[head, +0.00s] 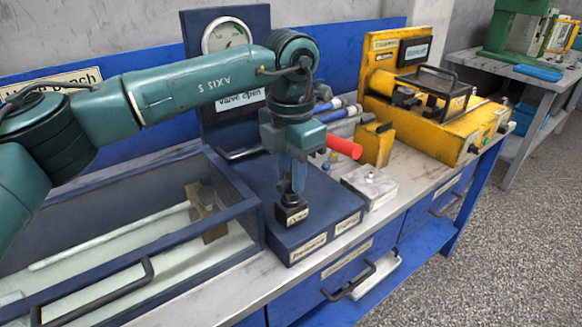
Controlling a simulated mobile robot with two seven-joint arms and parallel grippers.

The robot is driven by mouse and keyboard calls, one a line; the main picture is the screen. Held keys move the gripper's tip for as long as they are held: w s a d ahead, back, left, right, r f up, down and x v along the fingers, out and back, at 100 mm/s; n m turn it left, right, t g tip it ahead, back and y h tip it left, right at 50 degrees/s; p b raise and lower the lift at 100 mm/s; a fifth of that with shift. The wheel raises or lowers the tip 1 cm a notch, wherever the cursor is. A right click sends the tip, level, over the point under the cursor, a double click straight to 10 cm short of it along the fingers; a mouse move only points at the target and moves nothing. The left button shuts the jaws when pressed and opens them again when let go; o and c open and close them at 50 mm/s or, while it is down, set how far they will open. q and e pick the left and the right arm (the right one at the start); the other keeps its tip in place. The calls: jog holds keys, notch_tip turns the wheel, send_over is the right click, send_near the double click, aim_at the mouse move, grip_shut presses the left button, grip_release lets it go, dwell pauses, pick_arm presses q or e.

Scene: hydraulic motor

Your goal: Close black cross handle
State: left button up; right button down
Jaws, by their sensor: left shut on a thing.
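My left gripper (292,188) points straight down, its arm reaching in from the left. It is shut on the black handle (291,214), a small dark block with a pale label on its front. The handle sits on the top of the dark blue box (340,212) near its front edge. The fingers cover the handle's upper part, so its cross shape and turn angle cannot be made out. Behind, a blue panel carries a round gauge (227,35) and a display (241,101) that reads "valve open", partly behind my arm. My right gripper is out of view.
A red cylinder (344,147) sticks out just right of my gripper. A white block (370,185) and a yellow machine (425,115) stand further right. A glass-walled tank (110,240) with a dark front handle fills the left. Drawers lie below the bench.

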pick_arm(q)
jog(key=shift+r+m, duration=0.1)
jog(key=shift+m, duration=1.5)
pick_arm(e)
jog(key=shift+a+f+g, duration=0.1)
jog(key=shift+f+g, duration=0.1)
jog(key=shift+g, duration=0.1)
pick_arm(q)
jog(key=o, duration=1)
jog(key=shift+r+p, duration=0.75)
jog(key=shift+r, duration=5.75)
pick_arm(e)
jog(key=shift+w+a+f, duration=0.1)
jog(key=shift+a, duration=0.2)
